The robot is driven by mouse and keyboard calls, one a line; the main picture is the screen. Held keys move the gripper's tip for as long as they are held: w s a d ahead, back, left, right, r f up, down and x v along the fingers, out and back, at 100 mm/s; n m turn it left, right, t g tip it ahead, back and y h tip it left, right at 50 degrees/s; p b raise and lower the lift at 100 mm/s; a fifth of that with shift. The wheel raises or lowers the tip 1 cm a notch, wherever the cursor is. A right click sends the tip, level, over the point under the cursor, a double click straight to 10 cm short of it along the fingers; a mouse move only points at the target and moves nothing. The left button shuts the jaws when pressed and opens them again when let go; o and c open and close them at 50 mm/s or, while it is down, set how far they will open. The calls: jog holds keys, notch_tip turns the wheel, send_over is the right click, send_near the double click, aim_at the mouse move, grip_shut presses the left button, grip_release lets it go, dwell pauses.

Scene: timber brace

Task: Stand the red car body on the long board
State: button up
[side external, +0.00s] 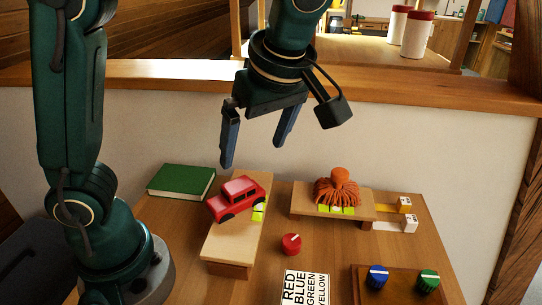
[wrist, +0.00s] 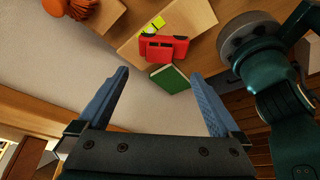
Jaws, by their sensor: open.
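A second board (side external: 300,205) at the right holds an orange stringy-haired figure (side external: 338,188). A green book (side external: 181,181) lies behind left. A red knob (side external: 291,244), a colour-word card (side external: 305,288), and blue (side external: 377,276) and green (side external: 428,281) knobs occupy the front.

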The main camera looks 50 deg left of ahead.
jog(key=s+f+m+t+h, duration=0.2)
jog(key=s+m, duration=0.1)
jog(key=m, duration=0.6)
jog(key=s+a+f+m+t+h, duration=0.1)
jog(key=s+f+m+t+h, duration=0.1)
jog(key=m, duration=0.7)
jog(key=shift+s+a+t, duration=0.3)
jog(key=shift+s+t, duration=0.5)
jog(key=shift+s, duration=0.05)
